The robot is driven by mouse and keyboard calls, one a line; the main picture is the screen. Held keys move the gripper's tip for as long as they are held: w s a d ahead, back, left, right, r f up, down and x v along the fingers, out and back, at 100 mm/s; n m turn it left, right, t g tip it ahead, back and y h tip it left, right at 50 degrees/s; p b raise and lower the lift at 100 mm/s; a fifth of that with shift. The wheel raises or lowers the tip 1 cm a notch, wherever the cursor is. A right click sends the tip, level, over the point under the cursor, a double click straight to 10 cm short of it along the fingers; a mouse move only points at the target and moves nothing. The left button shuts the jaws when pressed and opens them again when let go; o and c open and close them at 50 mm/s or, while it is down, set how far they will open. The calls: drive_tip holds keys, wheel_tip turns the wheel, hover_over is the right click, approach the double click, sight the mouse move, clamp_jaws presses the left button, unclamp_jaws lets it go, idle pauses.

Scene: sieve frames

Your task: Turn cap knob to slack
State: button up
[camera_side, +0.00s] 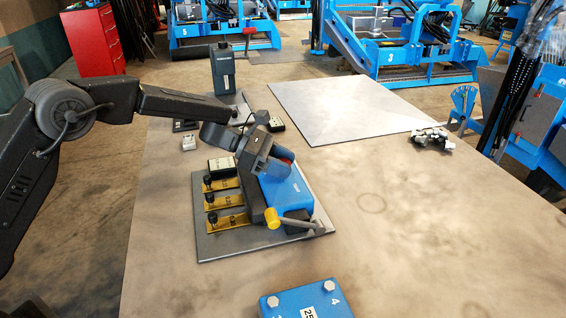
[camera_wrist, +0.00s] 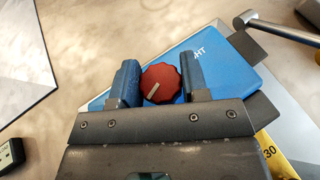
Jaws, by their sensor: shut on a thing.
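A red knob (camera_wrist: 161,83) with a scalloped rim and a short white mark sits over a blue box (camera_wrist: 225,68) in the wrist view. The mark points toward the lower left. My gripper (camera_wrist: 158,80) has its two blue fingers on either side of the knob and is shut on it. In the side view my gripper (camera_side: 278,164) comes down over the blue box (camera_side: 287,187), which lies on a grey plate (camera_side: 225,243).
A lever with a yellow end (camera_side: 273,217) stands at the box's near end. Several black knobs on brass strips (camera_side: 230,197) are left of the box. A blue block (camera_side: 305,302) lies in front. A pale sheet (camera_side: 345,105) lies behind; the table's right side is mostly clear.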

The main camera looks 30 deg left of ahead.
drive_tip(key=n+t+y, duration=0.2)
drive_tip(key=n+t, duration=0.2)
drive_tip(key=shift+n+t+y, duration=1.9)
drive_tip(key=shift+n+y, duration=0.3)
drive_tip(key=shift+n, duration=0.2)
drive_tip(key=shift+r+n+y, duration=0.15)
drive_tip(key=shift+n+y, duration=0.15)
drive_tip(key=o, duration=0.9)
drive_tip(key=v, duration=1.3)
drive_tip(key=shift+s+a, duration=0.1)
drive_tip(key=shift+s, duration=0.3)
